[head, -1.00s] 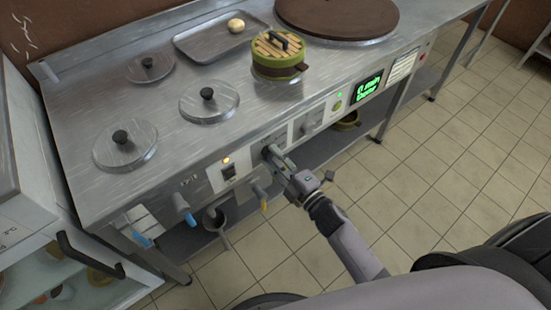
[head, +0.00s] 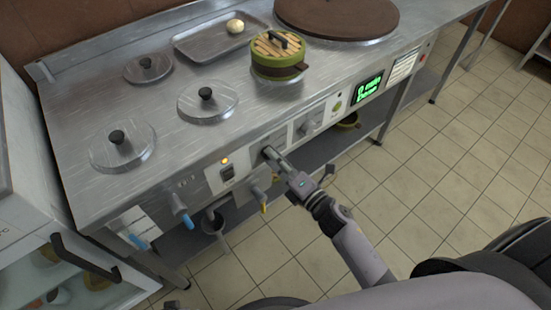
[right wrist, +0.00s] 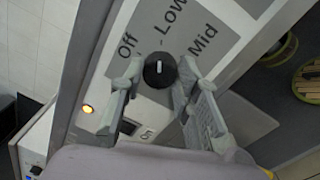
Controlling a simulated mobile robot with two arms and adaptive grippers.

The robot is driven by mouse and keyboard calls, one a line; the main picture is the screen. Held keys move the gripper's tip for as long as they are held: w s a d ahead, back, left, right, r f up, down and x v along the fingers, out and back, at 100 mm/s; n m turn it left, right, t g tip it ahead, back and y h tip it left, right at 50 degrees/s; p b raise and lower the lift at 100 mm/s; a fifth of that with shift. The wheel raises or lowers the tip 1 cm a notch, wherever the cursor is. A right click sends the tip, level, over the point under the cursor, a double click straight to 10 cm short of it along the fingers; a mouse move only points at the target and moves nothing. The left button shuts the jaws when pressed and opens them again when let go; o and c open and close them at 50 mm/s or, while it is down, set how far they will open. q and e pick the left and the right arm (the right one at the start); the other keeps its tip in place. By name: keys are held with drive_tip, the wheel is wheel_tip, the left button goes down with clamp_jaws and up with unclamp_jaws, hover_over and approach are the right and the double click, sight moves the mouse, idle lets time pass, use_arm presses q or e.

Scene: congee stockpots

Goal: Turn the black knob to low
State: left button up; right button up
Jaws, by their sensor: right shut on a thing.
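The black knob (right wrist: 159,71) is on the grey front panel of the stove, below the printed words Off, Low and Mid. A small white mark shows on its face, on the side facing the words; I cannot tell exactly which word it points to. My right gripper (right wrist: 160,80) has one finger on each side of the knob and is shut on it. In the head view, my right gripper (head: 270,155) reaches the panel and mostly hides the knob. My left gripper is not in view.
A lit orange lamp (right wrist: 87,109) and a black switch (head: 227,172) are beside the knob on the panel. Blue-handled taps (head: 181,207) and a yellow-handled tap (head: 264,206) stick out below. A green pot (head: 278,58) and round lids (head: 208,102) are on the steel top.

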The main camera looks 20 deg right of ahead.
drive_tip(key=shift+f, duration=0.1)
drive_tip(key=o, duration=1.2)
drive_tip(key=shift+c, duration=0.2)
drive_tip(key=v, duration=1.2)
